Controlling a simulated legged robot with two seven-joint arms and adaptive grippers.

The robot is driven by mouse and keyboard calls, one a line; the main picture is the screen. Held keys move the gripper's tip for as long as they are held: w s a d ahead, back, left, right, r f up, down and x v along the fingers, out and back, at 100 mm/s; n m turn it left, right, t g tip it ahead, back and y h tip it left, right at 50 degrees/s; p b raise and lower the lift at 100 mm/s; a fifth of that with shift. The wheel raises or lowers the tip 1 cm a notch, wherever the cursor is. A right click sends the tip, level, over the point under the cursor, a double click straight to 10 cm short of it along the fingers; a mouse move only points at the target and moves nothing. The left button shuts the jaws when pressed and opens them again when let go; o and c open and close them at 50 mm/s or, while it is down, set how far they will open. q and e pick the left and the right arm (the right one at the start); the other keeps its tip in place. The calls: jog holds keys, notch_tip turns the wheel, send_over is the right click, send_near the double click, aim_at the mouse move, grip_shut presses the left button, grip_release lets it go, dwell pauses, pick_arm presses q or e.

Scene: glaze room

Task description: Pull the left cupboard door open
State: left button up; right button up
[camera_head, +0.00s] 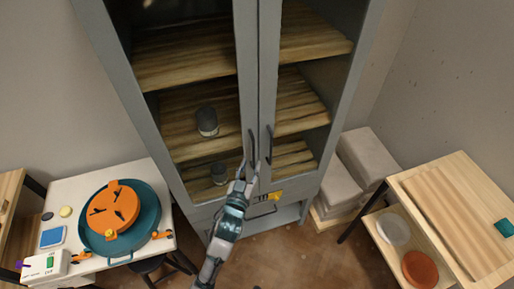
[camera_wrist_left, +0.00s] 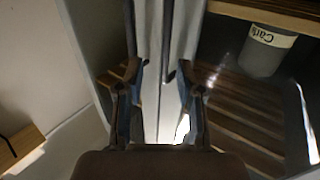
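The grey cupboard has two glazed doors, both looking shut. The left door (camera_head: 246,60) has a dark upright bar handle (camera_head: 251,143); the right door (camera_head: 268,65) has a matching handle (camera_head: 269,145). My left gripper (camera_head: 248,168) is at the lower ends of these handles. In the left wrist view, my left gripper's fingers (camera_wrist_left: 163,78) are apart, with the end of the left door's handle (camera_wrist_left: 171,55) between them. The right door's handle (camera_wrist_left: 131,30) lies near the other finger. I cannot tell whether any finger touches a handle. My right gripper is out of view.
Jars (camera_head: 207,122) stand on the shelves behind the left door. A white table (camera_head: 75,190) with a teal pan (camera_head: 147,222) is at left, a dark stool (camera_head: 150,264) beside it. Pale blocks (camera_head: 340,188) and a wooden table (camera_head: 450,205) are at right. Brown floor (camera_head: 285,262) lies clear in front.

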aim_at(253, 152)
pick_arm(q)
jog(key=x, duration=0.7)
jog(key=shift+w+a+p, duration=0.25)
jog(key=shift+a+p, duration=0.05)
jog(key=shift+d, duration=0.15)
jog(key=c, duration=0.7)
grip_shut()
jog(key=shift+a+f, duration=0.1)
jog(key=shift+a, duration=0.15)
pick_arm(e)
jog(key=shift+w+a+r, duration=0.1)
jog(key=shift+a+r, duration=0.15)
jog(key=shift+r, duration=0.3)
